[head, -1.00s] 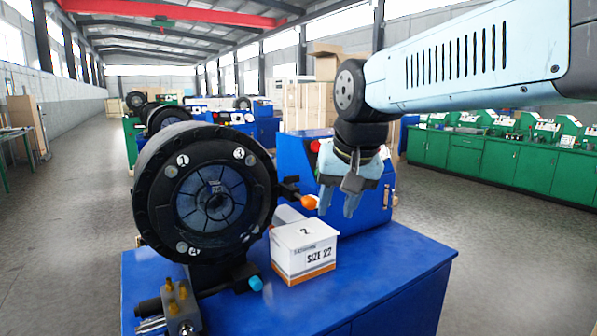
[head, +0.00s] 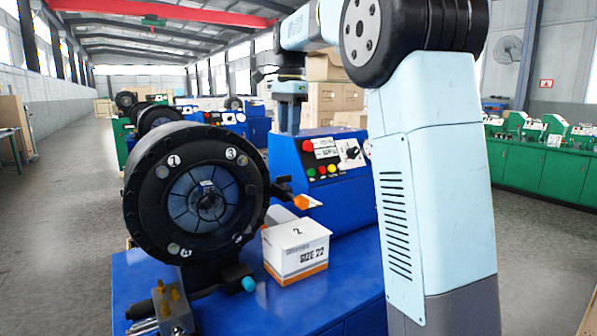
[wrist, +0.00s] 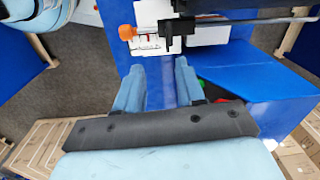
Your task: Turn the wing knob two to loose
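No knob in view carries a legible mark naming it wing knob two. A black knob (head: 352,153) sits on a white plate on the blue control box (head: 340,190). The black ring head (head: 140,205) shows labels 1, 3 and 4 beside grey discs. My gripper (head: 288,118) points down behind the ring, left of the control box. In the wrist view my gripper (wrist: 160,82) has its fingers apart with nothing between them.
A white box (head: 296,252) marked 2 and SIZE 22 stands on the blue bench (head: 250,312). Brass fittings (head: 166,297) are at the bench's front left. Cardboard boxes (head: 335,97) are stacked behind. My arm covers the bench's right side.

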